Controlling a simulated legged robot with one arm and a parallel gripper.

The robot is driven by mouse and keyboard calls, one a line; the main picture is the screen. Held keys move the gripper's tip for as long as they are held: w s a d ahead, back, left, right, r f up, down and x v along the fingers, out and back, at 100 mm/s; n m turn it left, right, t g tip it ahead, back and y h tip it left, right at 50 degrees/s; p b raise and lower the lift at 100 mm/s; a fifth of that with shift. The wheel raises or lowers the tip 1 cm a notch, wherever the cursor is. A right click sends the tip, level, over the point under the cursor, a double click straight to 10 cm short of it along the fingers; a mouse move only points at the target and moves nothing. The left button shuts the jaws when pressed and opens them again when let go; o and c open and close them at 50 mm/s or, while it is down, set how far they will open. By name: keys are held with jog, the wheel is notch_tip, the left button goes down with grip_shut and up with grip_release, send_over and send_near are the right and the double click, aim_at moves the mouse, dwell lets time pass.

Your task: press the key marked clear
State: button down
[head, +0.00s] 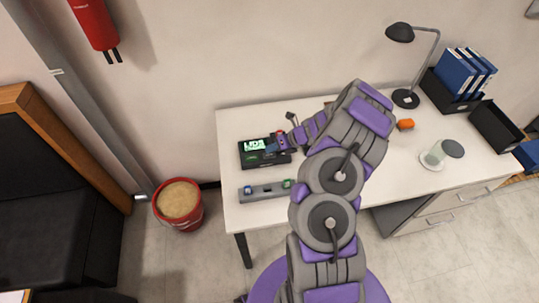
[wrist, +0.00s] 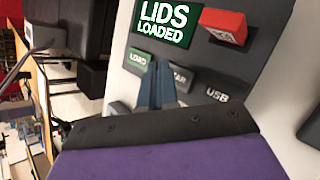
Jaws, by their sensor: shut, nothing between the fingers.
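The laser marker (head: 255,160) is a dark box on the white table, with a lit screen (wrist: 166,22) reading "LIDS LOADED" in the wrist view. A dark key (wrist: 183,78) shows only the letters "EAR"; its left part is hidden behind my fingers. A green key (wrist: 138,58) marked "LOAD" sits just left of the fingers, and a red key (wrist: 224,26) is at the upper right. My gripper (wrist: 161,68) is shut and empty, its tips at the panel between the green key and the "EAR" key. Whether the tips touch a key cannot be told.
A grey bar (head: 266,192) with a blue and a green piece lies in front of the marker. A red bucket (head: 180,204) is on the floor left of the table.

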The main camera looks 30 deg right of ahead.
aim_at(272, 155)
jog(key=shift+f+p, duration=0.35)
jog(key=shift+f, duration=0.4)
dwell(0.7)
jog(key=shift+r, duration=0.1)
jog(key=shift+r+p, duration=0.75)
jog(key=shift+p, duration=0.3)
notch_tip(272, 155, up, 5)
jog(key=p, duration=0.5)
dwell(0.7)
